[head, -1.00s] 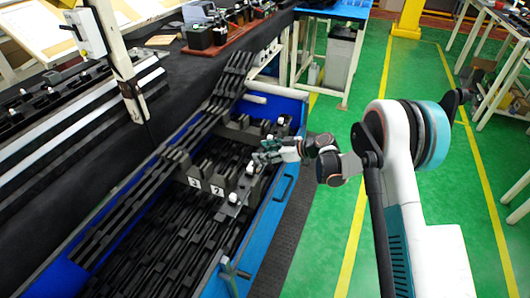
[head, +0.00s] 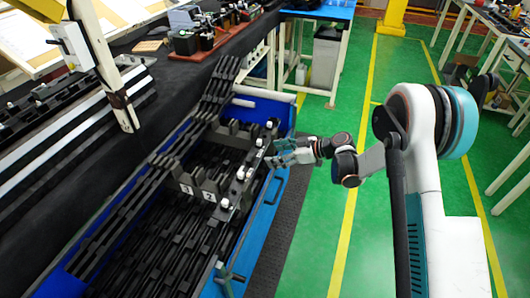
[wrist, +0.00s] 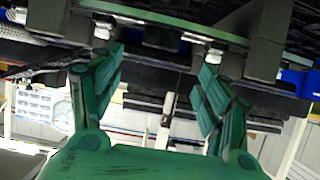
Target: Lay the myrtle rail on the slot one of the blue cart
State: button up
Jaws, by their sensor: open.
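The blue cart (head: 262,218) stands left of my arm, with several long dark rails lying lengthwise in it. Number plates 3 and 2 (head: 209,196) show on its cross divider; I cannot read a plate for slot one. A long dark bar with pale knobs (head: 237,188) lies along the cart's right side, beside plate 2. It may be the myrtle rail, but its colour is too dark to be sure. My gripper (head: 272,160) is just right of this bar, by the cart's right rim. In the wrist view my gripper (wrist: 160,62) has its green fingers apart, with nothing clearly between them.
A dark-topped workbench (head: 150,85) runs along the cart's left side. A grey bin (head: 326,50) stands beyond the cart under a blue-topped table.

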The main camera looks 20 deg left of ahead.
jog(key=shift+v, duration=1.15)
jog(key=s+d+r+m+t+h, duration=0.25)
jog(key=s+d+r+m, duration=0.2)
jog(key=d+r, duration=0.5)
jog(key=s+d+r+m+t+h, duration=0.1)
jog(key=s+d+r+m+h, duration=0.4)
jog(key=r, duration=0.7)
jog(key=s+d+r+m+t+h, duration=0.1)
jog(key=s+d+m+h, duration=0.1)
jog(key=s+d, duration=0.7)
jog(key=s+d+r+m+t+h, duration=0.1)
jog(key=s+d+m+h, duration=0.2)
jog(key=s+d, duration=0.6)
jog(key=s+m, duration=0.2)
jog(key=s, duration=0.4)
jog(key=shift+s+d+r, duration=0.15)
jog(key=shift+s+d, duration=0.05)
jog(key=shift+d, duration=0.1)
